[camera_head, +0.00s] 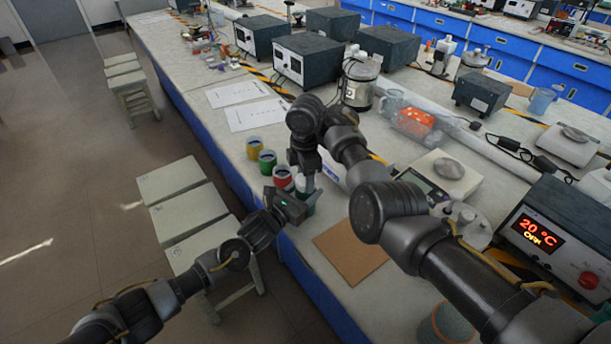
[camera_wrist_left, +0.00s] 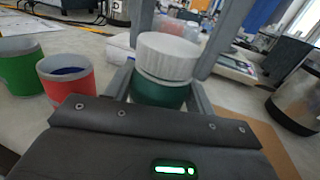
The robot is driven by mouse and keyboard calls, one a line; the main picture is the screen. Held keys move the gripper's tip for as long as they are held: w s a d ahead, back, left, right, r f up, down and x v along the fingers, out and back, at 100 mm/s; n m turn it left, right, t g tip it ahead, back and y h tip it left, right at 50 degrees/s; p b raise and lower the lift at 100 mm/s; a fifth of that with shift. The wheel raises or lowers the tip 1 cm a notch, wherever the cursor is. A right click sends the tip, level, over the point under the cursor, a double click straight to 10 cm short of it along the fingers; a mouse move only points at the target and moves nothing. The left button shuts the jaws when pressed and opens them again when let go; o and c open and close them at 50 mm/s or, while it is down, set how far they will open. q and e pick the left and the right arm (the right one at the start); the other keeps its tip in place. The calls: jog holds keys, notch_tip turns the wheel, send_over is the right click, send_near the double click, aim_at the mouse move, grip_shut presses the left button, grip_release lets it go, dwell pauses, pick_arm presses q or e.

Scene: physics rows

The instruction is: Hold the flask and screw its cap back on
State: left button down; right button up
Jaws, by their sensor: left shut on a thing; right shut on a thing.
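The flask has a dark green body (camera_wrist_left: 160,92) and a ribbed white cap (camera_wrist_left: 168,56). It stands upright in the left wrist view, with the cap on its top; whether the thread is engaged cannot be told. My left gripper (camera_wrist_left: 160,98) is shut around the green body from the side. My right gripper (camera_head: 305,182) comes down from above, and its two fingers stand on either side of the cap, shut on it. In the head view the grippers hide most of the flask; only a sliver of green (camera_head: 311,206) shows.
Yellow (camera_head: 254,148), green (camera_head: 267,162) and red (camera_head: 283,178) cups stand in a row close beside the flask, near the bench edge. A brown mat (camera_head: 350,250) lies bare to the right. A balance (camera_head: 450,170) and a temperature box (camera_head: 550,235) stand farther right.

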jog(key=o, duration=1.1)
jog(key=shift+c, duration=0.5)
jog(key=shift+d+r, duration=0.1)
jog(key=shift+r, duration=0.1)
jog(key=shift+w+d+r+n+h, duration=0.15)
jog(key=shift+w+d+r+n, duration=0.1)
jog(key=shift+r, duration=0.35)
jog(key=shift+w+d+r+n+h, duration=0.15)
jog(key=shift+d+r+n, duration=0.1)
jog(key=shift+r, duration=0.35)
jog(key=shift+n, duration=0.9)
jog(key=r, duration=0.3)
jog(key=a+r, duration=0.1)
jog(key=shift+s+r, duration=0.2)
jog(key=shift+s, duration=0.1)
jog(key=shift+s+a+r, duration=0.1)
jog(key=shift+s+r, duration=0.05)
jog(key=shift+r, duration=0.3)
